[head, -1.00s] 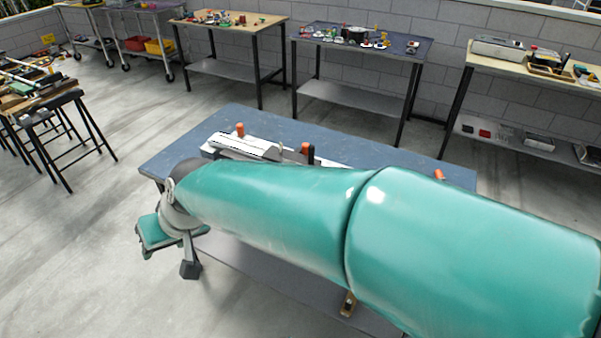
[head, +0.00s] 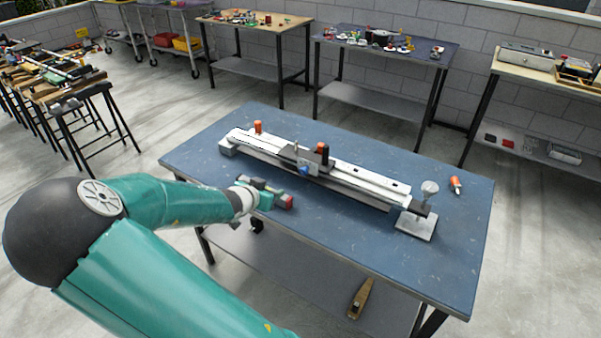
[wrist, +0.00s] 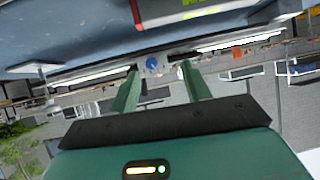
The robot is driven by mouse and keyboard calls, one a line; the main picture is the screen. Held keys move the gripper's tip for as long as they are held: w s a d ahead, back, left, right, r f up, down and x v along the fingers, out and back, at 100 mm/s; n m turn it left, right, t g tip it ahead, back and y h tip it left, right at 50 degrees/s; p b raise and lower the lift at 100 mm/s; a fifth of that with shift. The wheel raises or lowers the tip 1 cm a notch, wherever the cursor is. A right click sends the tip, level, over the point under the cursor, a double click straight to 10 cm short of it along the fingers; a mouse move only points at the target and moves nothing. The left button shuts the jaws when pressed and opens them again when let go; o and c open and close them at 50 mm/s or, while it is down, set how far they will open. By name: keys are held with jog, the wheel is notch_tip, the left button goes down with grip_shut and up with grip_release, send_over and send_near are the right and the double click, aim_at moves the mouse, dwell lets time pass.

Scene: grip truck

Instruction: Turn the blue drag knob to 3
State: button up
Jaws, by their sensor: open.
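The blue knob (head: 304,169) sits on the front side of a grey and black carriage (head: 290,153), on a long white rail (head: 360,178) on the blue table. The knob also shows in the wrist view (wrist: 153,63), between my two green fingers and beyond their tips. My gripper (head: 276,192) is open over the table's front left part, apart from the knob, to its lower left in the head view. In the wrist view my gripper (wrist: 158,70) has nothing between its fingers. Scale marks and the knob's setting are too small to read.
An orange-handled item (head: 456,185) lies at the right. A round pale knob (head: 429,188) stands at the rail's right end. The blue table's front right (head: 400,270) is clear.

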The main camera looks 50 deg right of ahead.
aim_at(302, 171)
jog(key=shift+m+g+h, duration=0.4)
jog(key=shift+g+h, duration=0.1)
jog(key=shift+h, duration=0.4)
jog(key=r+x, duration=0.1)
jog(key=x, duration=0.4)
jog(key=s+x, duration=0.1)
jog(key=x, duration=0.4)
jog(key=d+r+x, duration=0.1)
jog(key=x, duration=0.4)
jog(key=shift+s+r, duration=0.2)
jog(key=shift+r, duration=0.1)
jog(key=c, duration=1)
